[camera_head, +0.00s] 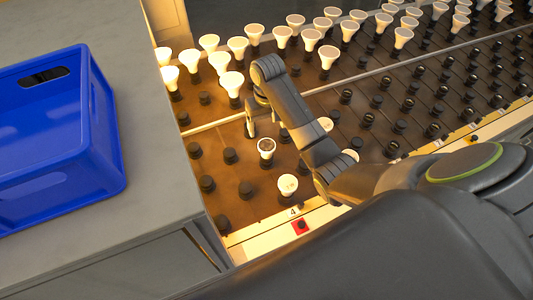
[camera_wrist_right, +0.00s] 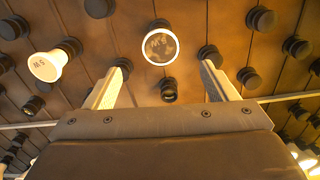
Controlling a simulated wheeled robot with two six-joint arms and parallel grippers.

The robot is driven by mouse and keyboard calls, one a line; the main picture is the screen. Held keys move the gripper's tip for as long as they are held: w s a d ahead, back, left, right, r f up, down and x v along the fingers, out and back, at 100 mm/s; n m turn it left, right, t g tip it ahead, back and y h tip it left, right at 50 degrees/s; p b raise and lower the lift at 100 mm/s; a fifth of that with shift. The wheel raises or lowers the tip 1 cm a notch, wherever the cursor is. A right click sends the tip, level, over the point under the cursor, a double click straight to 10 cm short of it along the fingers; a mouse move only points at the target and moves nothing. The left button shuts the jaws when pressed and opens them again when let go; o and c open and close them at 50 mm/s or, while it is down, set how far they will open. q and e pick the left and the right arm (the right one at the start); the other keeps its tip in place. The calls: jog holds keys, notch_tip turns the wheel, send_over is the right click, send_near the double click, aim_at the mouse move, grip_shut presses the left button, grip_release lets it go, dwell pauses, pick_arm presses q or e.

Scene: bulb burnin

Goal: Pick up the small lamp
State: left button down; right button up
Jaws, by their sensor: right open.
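One has a white rim and a dark mottled face (camera_head: 266,146); in the right wrist view this lamp (camera_wrist_right: 160,45) lies just beyond the fingertips. I cannot tell for sure which is the small lamp. My right gripper (camera_head: 265,122) is open and empty, its fingers (camera_wrist_right: 165,66) apart beside the mottled lamp. My left gripper is not in view.
Rows of glowing lamps (camera_head: 238,46) fill the far side of the board. Several empty black sockets (camera_head: 207,184) surround the two lamps. A blue crate (camera_head: 60,130) stands on a grey table (camera_head: 150,200) at the left.

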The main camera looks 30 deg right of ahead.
aim_at(267, 146)
notch_tip(267, 146, down, 7)
jog(key=shift+w+f+p, duration=0.1)
jog(key=shift+f+p, duration=0.1)
jog(key=shift+p, duration=0.5)
jog(key=shift+f, duration=0.8)
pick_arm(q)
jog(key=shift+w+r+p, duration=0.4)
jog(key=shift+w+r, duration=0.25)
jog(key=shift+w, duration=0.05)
pick_arm(e)
jog(key=shift+f, duration=2.05)
jog(key=c, duration=1.1)
